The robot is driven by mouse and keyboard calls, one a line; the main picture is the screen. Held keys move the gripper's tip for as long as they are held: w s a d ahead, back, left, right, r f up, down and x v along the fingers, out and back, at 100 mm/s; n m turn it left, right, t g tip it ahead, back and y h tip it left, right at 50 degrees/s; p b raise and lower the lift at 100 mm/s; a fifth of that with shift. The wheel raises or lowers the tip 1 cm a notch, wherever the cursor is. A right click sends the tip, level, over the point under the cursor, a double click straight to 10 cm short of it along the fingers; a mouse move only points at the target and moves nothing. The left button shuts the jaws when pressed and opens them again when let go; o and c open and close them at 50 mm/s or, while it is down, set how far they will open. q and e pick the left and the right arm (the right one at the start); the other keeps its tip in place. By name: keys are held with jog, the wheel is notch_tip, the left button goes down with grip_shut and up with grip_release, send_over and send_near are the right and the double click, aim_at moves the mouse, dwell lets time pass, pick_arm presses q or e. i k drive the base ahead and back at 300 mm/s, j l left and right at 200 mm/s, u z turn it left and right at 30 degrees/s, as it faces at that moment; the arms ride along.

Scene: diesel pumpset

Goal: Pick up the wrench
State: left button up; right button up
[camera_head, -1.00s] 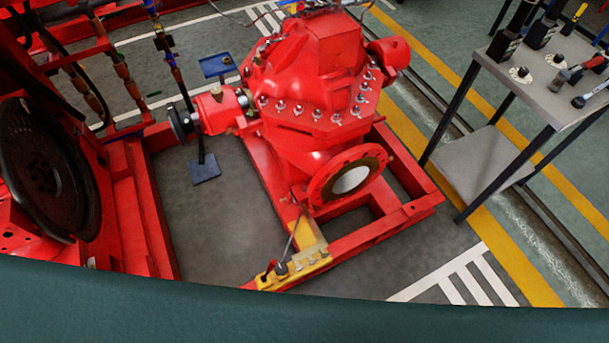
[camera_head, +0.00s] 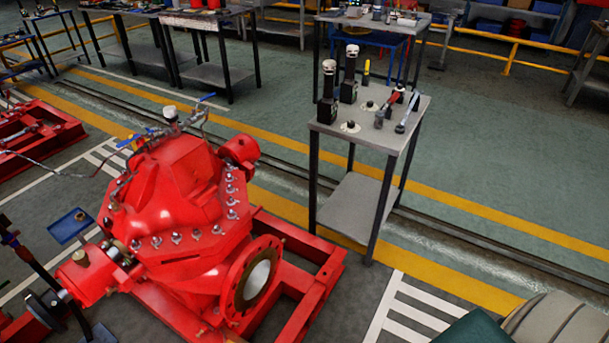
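A long silver tool (camera_head: 407,113) that looks like a wrench lies at the right end of the small grey side table (camera_head: 372,131). A shorter tool with a red part (camera_head: 388,105) lies just left of it. They are too small to tell for certain which one is the wrench. Neither of my grippers is in view.
Two tall black tools (camera_head: 328,94) stand on the side table's left part. The red pump (camera_head: 180,200) on its red frame is at the left. Workbenches (camera_head: 215,22) stand at the back. Green floor (camera_head: 500,170) is clear to the right.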

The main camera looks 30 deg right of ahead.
aim_at(416, 93)
jog(key=z, duration=1.6)
jog(key=i+l, duration=0.4)
jog(key=i, duration=0.2)
jog(key=i+l+u, duration=0.15)
jog(key=i+l, duration=0.25)
jog(key=i, duration=0.2)
